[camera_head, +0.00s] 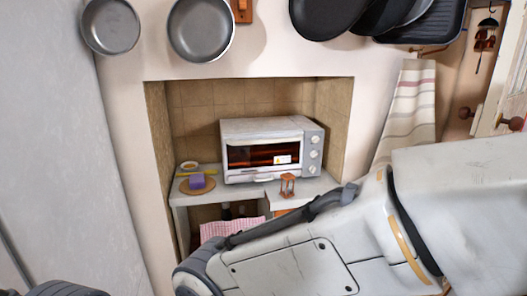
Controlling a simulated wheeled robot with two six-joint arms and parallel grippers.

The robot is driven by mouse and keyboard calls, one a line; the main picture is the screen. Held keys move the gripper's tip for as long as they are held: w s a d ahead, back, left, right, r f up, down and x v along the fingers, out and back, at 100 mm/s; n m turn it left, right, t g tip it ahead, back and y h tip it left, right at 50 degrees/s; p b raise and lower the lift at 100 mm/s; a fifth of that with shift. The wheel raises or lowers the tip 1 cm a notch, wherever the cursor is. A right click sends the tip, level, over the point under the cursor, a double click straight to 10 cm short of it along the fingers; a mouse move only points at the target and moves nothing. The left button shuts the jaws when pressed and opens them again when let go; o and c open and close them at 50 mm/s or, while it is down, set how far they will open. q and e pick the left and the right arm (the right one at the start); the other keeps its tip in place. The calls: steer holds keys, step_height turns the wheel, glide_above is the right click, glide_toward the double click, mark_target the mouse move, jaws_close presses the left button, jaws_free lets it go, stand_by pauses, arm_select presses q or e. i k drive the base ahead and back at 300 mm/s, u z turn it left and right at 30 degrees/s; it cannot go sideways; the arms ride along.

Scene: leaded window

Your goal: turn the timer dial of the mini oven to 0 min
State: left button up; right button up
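The white mini oven (262,152) stands on a shelf inside a tiled alcove, with its glass door shut and an orange glow behind the glass. Its right-hand panel carries three round dials: a top dial (315,140), a middle dial (314,154) and a bottom dial (312,169). They are too small for me to read their markings or settings, or to tell which is the timer. My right arm crosses the lower right foreground, below and in front of the oven, and its gripper is not visible. My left gripper is not visible either.
An hourglass (287,185) stands on the shelf (232,193) in front of the oven's right side. A purple block (197,181) rests on a round board to the left. A striped towel (408,112) hangs right of the alcove. Pans (201,30) hang above.

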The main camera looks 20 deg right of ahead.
mark_target(312, 169)
steer(key=z, duration=0.3)
steer(key=k, duration=0.4)
steer(key=z, duration=1.15)
steer(key=i, duration=0.65)
steer(key=u, duration=0.95)
steer(key=i, duration=0.65)
